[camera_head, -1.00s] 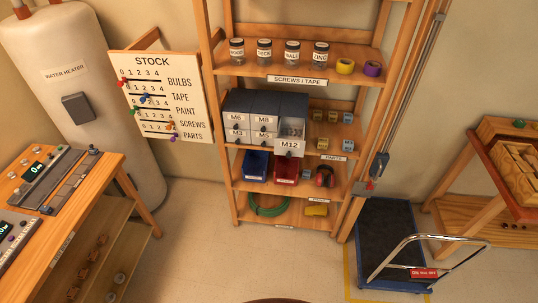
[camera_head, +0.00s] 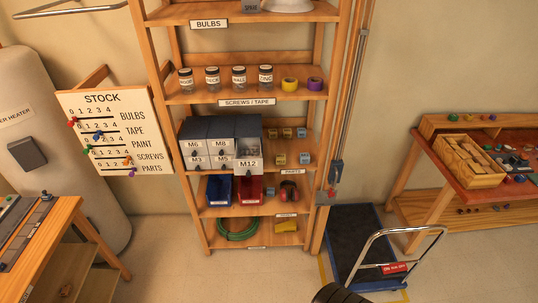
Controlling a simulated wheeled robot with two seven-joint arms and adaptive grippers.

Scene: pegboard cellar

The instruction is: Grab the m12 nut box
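The M12 nut box (camera_head: 248,167) is a light drawer with a white M12 label, at the lower right of the grey drawer cabinet (camera_head: 207,128) on the shelf unit. It sticks out in front of the other drawers, and its open top shows contents too small to make out. A black rounded part at the bottom edge may be mine; I cannot tell what it is. Neither gripper shows clearly in the head view.
A blue bin (camera_head: 219,189) and a red bin (camera_head: 249,189) stand on the shelf below. A platform cart (camera_head: 362,238) stands on the floor right of the shelf. A workbench (camera_head: 48,238) is at left, a wooden table (camera_head: 411,183) at right. Floor before the shelf is clear.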

